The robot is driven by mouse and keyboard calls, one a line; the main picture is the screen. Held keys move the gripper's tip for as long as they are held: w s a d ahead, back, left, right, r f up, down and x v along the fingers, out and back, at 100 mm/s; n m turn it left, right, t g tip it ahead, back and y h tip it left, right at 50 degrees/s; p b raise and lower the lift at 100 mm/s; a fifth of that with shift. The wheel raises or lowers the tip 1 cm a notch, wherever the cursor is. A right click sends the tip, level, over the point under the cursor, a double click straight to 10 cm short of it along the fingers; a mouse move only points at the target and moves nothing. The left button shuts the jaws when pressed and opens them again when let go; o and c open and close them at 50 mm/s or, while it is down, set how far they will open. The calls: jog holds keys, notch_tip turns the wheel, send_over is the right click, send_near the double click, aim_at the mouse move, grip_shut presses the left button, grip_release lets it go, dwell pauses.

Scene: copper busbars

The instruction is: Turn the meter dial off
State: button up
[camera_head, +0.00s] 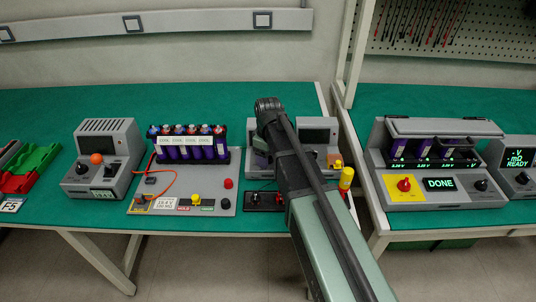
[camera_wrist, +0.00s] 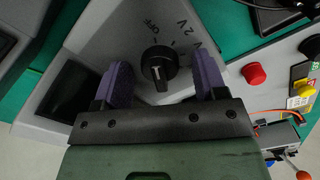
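The meter dial (camera_wrist: 160,68) is a round black knob with a raised grip and a short white mark. It sits on a grey sloped panel (camera_wrist: 135,35) printed "OFF", "2 V" and a partly hidden "V". I cannot tell clearly which label the knob points to. My gripper (camera_wrist: 162,84) is open, its two purple-padded fingers on either side of the dial with visible gaps. I cannot tell its height above the panel. In the head view, my arm covers part of a grey instrument (camera_head: 320,137); my gripper and the dial are hidden there.
Beside the panel is a board (camera_head: 190,206) with a red button (camera_wrist: 253,73), yellow knob and orange wire.

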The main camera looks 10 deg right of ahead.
jog(key=shift+r, duration=0.15)
notch_tip(320, 180, up, 10)
jog(key=p, duration=1)
jog(key=shift+r+p, duration=0.25)
jog(key=shift+p, duration=0.15)
jog(key=s+m, duration=0.9)
jog(key=s, duration=0.8)
jog(key=shift+s+r+p, duration=0.35)
jog(key=shift+r+p, duration=0.05)
